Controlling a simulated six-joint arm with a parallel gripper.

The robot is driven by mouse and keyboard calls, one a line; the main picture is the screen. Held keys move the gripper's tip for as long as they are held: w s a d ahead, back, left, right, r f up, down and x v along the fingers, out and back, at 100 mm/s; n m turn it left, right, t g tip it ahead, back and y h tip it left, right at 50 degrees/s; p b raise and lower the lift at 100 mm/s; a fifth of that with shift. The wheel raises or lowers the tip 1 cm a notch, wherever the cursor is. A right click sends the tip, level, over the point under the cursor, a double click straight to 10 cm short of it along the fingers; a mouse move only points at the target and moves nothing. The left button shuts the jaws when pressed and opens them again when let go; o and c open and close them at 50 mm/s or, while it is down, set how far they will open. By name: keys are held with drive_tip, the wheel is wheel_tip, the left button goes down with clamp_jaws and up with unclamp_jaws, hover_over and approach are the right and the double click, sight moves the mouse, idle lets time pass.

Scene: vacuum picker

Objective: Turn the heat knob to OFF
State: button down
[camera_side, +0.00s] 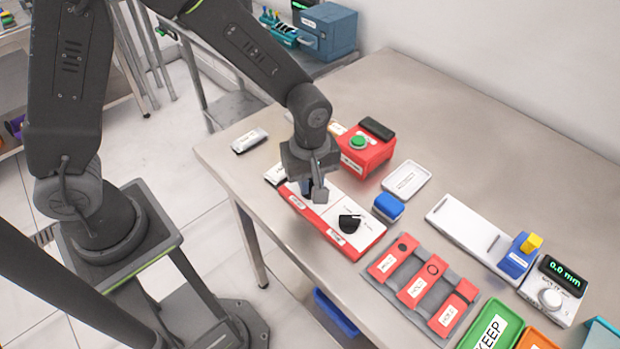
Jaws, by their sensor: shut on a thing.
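A red box (372,240) with a white top panel lies near the table's front edge. A black knob (349,222) shows on the right part of the panel, with small markings around it that are too small to read. My gripper (314,192) points down over the left part of the panel and is shut on what appears to be a second knob there. My fingers mostly hide that knob, so its pointer direction cannot be seen. Two white labels on the box's front are too small to read.
A red box with a green button (358,142) stands behind my gripper. A blue block (388,207) and a white tray (407,179) lie to the right. A grey rack with red blocks (383,290) lies in front right. The back right of the table is clear.

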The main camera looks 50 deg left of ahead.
idle(0.5)
drive_tip(key=c, duration=1.1)
unclamp_jaws()
drive_tip(key=shift+r, duration=0.1)
wheel_tip(320, 180, up, 14)
drive_tip(key=shift+f, duration=0.15)
drive_tip(key=s+a+r+m+t, duration=0.2)
drive_tip(key=s+a+m, duration=0.1)
drive_tip(key=s+m, duration=0.1)
drive_tip(key=s+a+r+m+t, duration=0.1)
drive_tip(key=s+a+r+m, duration=0.1)
drive_tip(key=s+a+m, duration=0.2)
drive_tip(key=s+a+r+m+t, duration=0.2)
drive_tip(key=s+a+r+m, duration=0.1)
drive_tip(key=s+m, duration=0.2)
drive_tip(key=shift+s+a+t, duration=0.25)
drive_tip(key=shift+a+t, duration=0.05)
drive_tip(key=shift+a, duration=0.05)
